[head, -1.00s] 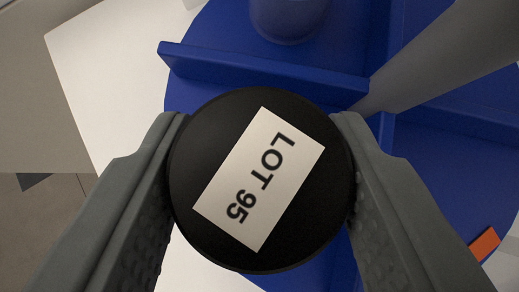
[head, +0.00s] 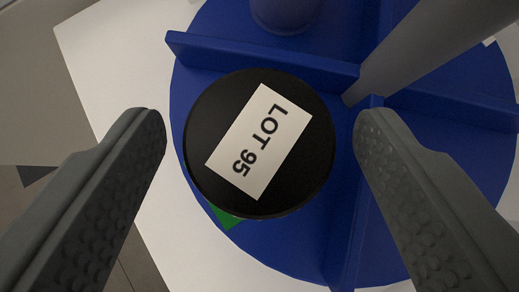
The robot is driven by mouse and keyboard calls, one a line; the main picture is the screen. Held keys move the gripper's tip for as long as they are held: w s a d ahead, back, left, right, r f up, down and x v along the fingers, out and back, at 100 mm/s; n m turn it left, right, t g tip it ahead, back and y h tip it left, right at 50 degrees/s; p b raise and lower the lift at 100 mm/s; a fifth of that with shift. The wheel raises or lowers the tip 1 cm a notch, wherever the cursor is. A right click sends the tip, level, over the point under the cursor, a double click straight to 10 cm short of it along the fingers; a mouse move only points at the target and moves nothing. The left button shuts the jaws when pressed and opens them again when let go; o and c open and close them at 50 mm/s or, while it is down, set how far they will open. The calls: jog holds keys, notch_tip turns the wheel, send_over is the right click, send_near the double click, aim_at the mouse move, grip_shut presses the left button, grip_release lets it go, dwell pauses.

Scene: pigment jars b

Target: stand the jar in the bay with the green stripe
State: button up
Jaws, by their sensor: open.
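The jar (head: 259,144) shows from above as a round black lid with a white label reading "LOT 95". It is over a bay of the round blue rack (head: 300,240), between two low divider walls. A bit of green stripe (head: 226,217) shows at the bay's outer edge, just below the jar; the rest is hidden by the lid. My gripper (head: 258,133) is open, with one finger on each side of the jar and a clear gap to both. The jar's body and base are hidden under the lid.
A grey post (head: 425,50) rises from the rack's middle at upper right. A blue jar-like object (head: 284,14) stands in the bay beyond the upper divider (head: 262,62). The white table (head: 115,60) is bare at left.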

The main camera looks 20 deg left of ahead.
jog(key=v, duration=1)
jog(key=shift+s+r, duration=0.2)
jog(key=shift+s, duration=0.05)
jog(key=shift+d, duration=0.15)
jog(key=s+d+r+m+t, duration=0.1)
jog(key=s+d+r+t, duration=0.2)
jog(key=s, duration=0.6)
jog(key=s+d+r+m+t+h, duration=0.1)
jog(key=s+d+r+t, duration=0.1)
jog(key=s+d, duration=0.3)
jog(key=s+d+r+m+t+h, duration=0.1)
jog(key=s+d+r+t, duration=0.2)
jog(key=s, duration=1)
jog(key=shift+d+r+t, duration=0.3)
jog(key=shift+d+t, duration=0.1)
jog(key=shift+d, duration=0.2)
